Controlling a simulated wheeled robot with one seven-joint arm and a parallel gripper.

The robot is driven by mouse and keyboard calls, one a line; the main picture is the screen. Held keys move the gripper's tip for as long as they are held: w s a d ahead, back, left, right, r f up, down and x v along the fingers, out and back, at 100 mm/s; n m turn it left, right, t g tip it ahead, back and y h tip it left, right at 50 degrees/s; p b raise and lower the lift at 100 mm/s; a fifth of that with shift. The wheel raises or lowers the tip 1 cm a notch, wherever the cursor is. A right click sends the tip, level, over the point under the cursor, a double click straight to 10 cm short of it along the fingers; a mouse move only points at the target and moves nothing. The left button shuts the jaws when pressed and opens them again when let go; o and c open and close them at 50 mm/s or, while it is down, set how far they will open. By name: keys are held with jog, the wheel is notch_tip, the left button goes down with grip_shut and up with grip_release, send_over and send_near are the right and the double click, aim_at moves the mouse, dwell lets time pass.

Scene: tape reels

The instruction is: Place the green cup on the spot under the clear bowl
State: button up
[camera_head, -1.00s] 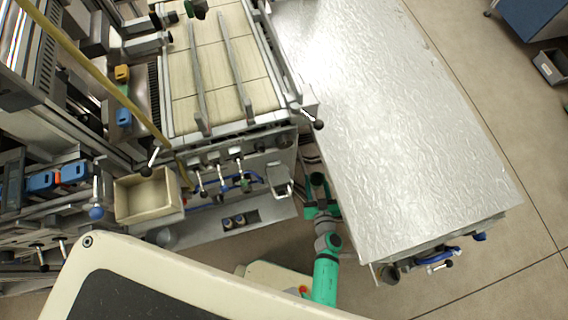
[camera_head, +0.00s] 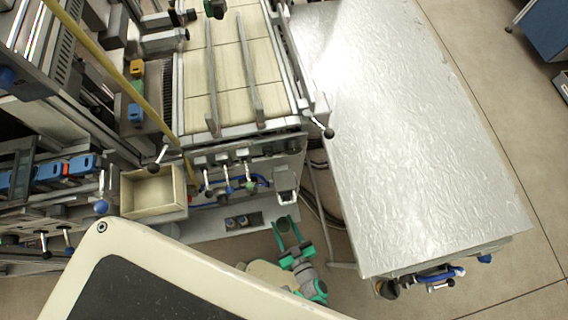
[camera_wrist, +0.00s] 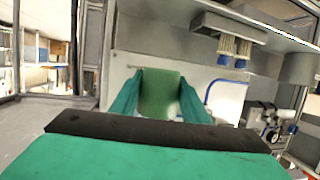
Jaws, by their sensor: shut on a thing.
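The green cup (camera_wrist: 160,95) is between the two green fingers of my gripper (camera_wrist: 160,100) in the wrist view. My gripper is shut on it, one finger on each side. In the head view my gripper (camera_head: 287,228) is low at bottom centre, in front of the machine, with the dark green cup (camera_head: 283,225) between its fingers. I cannot make out a clear bowl or the spot under it in either view.
A metal-topped table (camera_head: 410,150) stands on the right. A machine with a tiled bed (camera_head: 228,65) and knobbed levers is at centre left. An open beige box (camera_head: 150,192) sits at its front. A gap of floor lies between machine and table.

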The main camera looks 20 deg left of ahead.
jog(key=w+a+f, duration=0.2)
jog(key=w+f, duration=0.1)
jog(key=w, duration=0.2)
send_over(284, 207)
jog(key=f, duration=0.4)
jog(key=shift+s+d, duration=0.15)
jog(key=shift+s, duration=0.25)
jog(key=shift+w+f, duration=0.45)
jog(key=shift+f, duration=1.6)
jog(key=shift+f, duration=0.1)
jog(key=o, duration=1)
jog(key=shift+s, duration=0.1)
